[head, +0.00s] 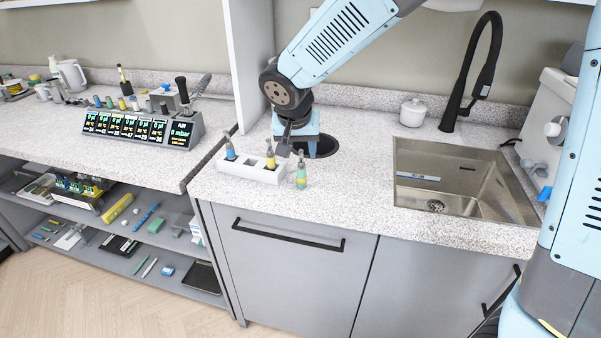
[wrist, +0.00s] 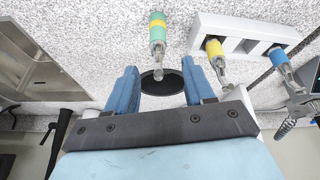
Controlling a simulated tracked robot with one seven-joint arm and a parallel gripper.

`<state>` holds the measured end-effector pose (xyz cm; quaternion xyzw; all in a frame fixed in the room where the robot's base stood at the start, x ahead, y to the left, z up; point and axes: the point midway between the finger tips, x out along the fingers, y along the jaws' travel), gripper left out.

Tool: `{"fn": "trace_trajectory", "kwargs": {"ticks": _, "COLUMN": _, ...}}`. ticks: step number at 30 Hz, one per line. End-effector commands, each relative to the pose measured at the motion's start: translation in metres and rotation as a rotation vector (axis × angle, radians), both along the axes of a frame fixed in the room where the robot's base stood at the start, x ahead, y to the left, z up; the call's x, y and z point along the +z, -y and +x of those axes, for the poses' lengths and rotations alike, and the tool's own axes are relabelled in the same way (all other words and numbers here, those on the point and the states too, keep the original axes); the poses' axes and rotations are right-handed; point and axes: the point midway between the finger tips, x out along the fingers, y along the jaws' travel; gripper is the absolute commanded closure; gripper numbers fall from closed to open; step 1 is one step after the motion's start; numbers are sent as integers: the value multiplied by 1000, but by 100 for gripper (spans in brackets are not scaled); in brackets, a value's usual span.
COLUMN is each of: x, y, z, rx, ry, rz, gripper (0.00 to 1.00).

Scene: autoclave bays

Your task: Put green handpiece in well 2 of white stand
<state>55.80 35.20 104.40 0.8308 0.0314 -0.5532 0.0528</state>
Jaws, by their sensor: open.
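The green handpiece (head: 301,175), with a yellow band and metal tip, stands upright on the counter just right of the white stand (head: 236,167). In the wrist view the handpiece (wrist: 157,34) is ahead of my gripper (wrist: 158,64), its metal tip showing between the two blue fingers. My gripper is open and empty; in the head view it (head: 297,140) hangs behind the handpiece. The stand (wrist: 237,25) holds a yellow handpiece (wrist: 214,48) at the end nearest the green one and a blue handpiece (wrist: 279,58) farther along. No well numbers are legible.
A round dark opening (head: 322,147) lies in the counter behind the handpiece. A sink (head: 413,205) with a black tap (head: 470,90) is to the right, a white lidded pot (head: 413,113) at the back. A display unit (head: 140,130) stands left, past an upright panel (head: 247,60).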

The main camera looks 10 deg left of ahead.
Motion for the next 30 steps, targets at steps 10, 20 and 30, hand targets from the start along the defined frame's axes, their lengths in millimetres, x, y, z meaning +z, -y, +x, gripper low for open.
{"fn": "trace_trajectory", "kwargs": {"ticks": 10, "x": -39, "y": 1, "z": 19, "rx": 0, "ry": -2, "rz": -2, "gripper": 47}}
{"fn": "trace_trajectory", "kwargs": {"ticks": 20, "x": -43, "y": 1, "z": 21, "rx": 0, "ry": -1, "rz": -1, "gripper": 52}}
{"fn": "trace_trajectory", "kwargs": {"ticks": 30, "x": -43, "y": 1, "z": 22, "rx": -1, "ry": -1, "rz": -1, "gripper": 85}}
